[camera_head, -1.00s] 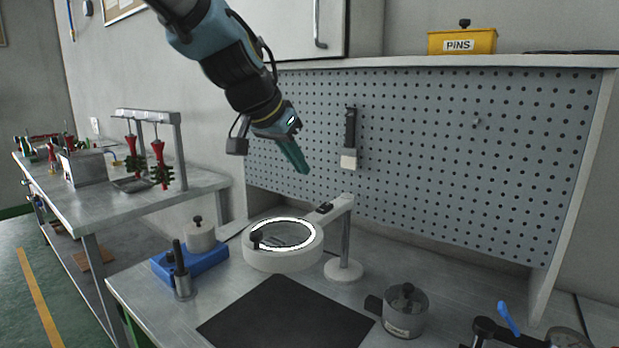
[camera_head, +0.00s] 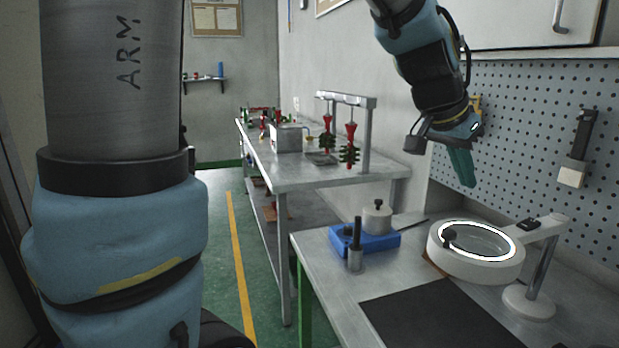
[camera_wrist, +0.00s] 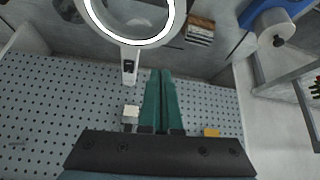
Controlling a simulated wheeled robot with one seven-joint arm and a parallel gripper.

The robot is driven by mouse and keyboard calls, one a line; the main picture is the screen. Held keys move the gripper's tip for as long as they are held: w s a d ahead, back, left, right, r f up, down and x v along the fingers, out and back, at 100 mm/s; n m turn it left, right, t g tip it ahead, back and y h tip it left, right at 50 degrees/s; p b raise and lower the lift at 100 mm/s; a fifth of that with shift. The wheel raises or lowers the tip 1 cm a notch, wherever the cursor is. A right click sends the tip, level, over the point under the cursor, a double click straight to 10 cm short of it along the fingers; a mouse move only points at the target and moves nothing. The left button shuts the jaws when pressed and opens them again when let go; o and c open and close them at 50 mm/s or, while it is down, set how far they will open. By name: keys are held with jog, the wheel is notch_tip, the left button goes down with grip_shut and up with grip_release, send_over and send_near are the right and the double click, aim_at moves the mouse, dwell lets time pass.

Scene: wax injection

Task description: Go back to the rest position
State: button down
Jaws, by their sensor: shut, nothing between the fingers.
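My gripper (camera_head: 468,183) is raised above the workbench, in front of the pegboard, with its green fingers pointing down. The fingers also show in the wrist view (camera_wrist: 160,75), closed together with nothing between them. The white ring-light magnifier (camera_head: 474,250) stands on the bench below and slightly right of my gripper, apart from it. In the wrist view the lit ring (camera_wrist: 130,20) is at the top.
A blue block (camera_head: 375,243) with a grey cylinder stands left of the magnifier. A black mat (camera_head: 438,315) lies in front. A second bench (camera_head: 315,178) with red and green pieces stands further back. The green floor (camera_head: 215,215) at left is clear.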

jog(key=w+a+f+n+y, duration=0.2)
jog(key=w+a+f+n, duration=0.15)
jog(key=a, duration=0.45)
jog(key=w+a+f+n+y, duration=0.1)
jog(key=w+a+f+n, duration=0.15)
jog(key=a+f, duration=0.45)
jog(key=s+a+f+n+y, duration=0.1)
jog(key=s+a+f+n, duration=0.1)
jog(key=a, duration=0.8)
jog(key=s+a+f+n+g+y, duration=0.1)
jog(key=a+f+n, duration=0.3)
jog(key=a, duration=0.7)
jog(key=shift+s+a+f+y, duration=0.25)
jog(key=shift+s+a+y, duration=0.05)
jog(key=shift+s+y, duration=0.35)
jog(key=c, duration=1.6)
grip_release()
